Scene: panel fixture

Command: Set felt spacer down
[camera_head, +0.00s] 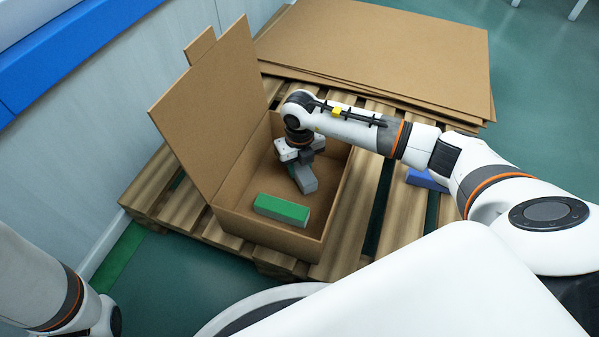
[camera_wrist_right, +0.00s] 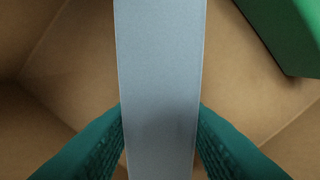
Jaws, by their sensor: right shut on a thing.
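The felt spacer, a grey block (camera_head: 304,179), is held inside the open cardboard box (camera_head: 250,231). My right gripper (camera_head: 300,165) is shut on it, reaching down into the box from the right. In the right wrist view the grey block (camera_wrist_right: 160,80) runs lengthwise between the two teal fingers (camera_wrist_right: 160,135). I cannot tell whether its lower end touches the box floor. A green block (camera_head: 281,210) lies in the box nearer the front wall, apart from the grey one; its corner shows in the wrist view (camera_wrist_right: 292,35). My left gripper is out of view.
The box stands on a wooden pallet (camera_head: 155,190), its tall flap (camera_head: 212,100) raised on the left. Flat cardboard sheets (camera_head: 390,45) lie behind it. A blue object (camera_head: 424,180) sits on the pallet, partly behind my right arm. A wall is at the left.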

